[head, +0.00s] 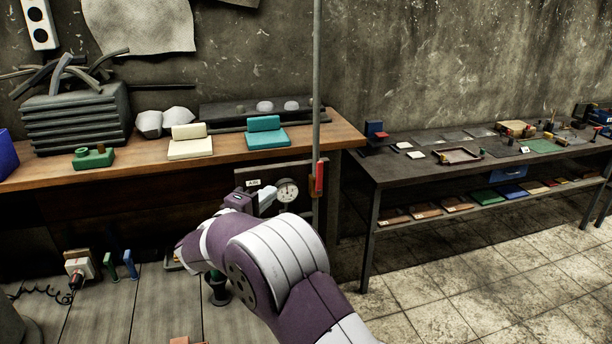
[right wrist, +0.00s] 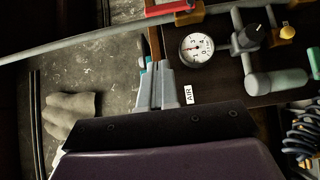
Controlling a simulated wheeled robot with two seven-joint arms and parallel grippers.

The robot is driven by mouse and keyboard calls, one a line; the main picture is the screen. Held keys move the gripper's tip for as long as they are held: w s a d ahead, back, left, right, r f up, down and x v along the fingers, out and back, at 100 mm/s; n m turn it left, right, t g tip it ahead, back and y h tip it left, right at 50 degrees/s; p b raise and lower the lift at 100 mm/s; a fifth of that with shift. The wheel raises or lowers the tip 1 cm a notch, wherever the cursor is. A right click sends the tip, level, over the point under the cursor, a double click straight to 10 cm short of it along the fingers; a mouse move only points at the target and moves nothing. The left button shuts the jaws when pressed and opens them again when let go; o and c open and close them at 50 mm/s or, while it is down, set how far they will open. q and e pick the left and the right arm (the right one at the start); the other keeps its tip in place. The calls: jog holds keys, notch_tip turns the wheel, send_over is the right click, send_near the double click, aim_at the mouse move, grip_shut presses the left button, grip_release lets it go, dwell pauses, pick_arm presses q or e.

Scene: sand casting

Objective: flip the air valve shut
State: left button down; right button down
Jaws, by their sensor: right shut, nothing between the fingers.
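The air valve's red lever (head: 320,177) stands upright along the thin vertical pipe (head: 317,80) at the front edge of the wooden bench. In the right wrist view the red lever (right wrist: 168,8) is at the top edge, in line with the pipe, beside a brass-coloured body (right wrist: 189,13). A round gauge (head: 287,191) and an AIR label (head: 253,183) are on the dark panel to its left. My right gripper (head: 268,196) is to the left of the lever and apart from it. Its fingers (right wrist: 154,72) are together and empty. My left gripper is not in view.
The wooden bench (head: 340,136) carries a teal block (head: 265,139), a cream block (head: 190,148) and a green part (head: 93,157). A dark metal table (head: 410,175) with small items stands at the right. Grey fittings (right wrist: 275,83) jut from the panel near the gauge.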

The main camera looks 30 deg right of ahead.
jog(key=d, duration=0.1)
jog(key=p, duration=0.5)
send_near(319, 178)
jog(key=w+d+r, duration=0.2)
jog(key=w+d, duration=0.1)
jog(key=w, duration=0.2)
jog(key=shift+s+d, duration=0.25)
jog(key=shift+d, duration=0.6)
jog(key=shift+d, duration=0.1)
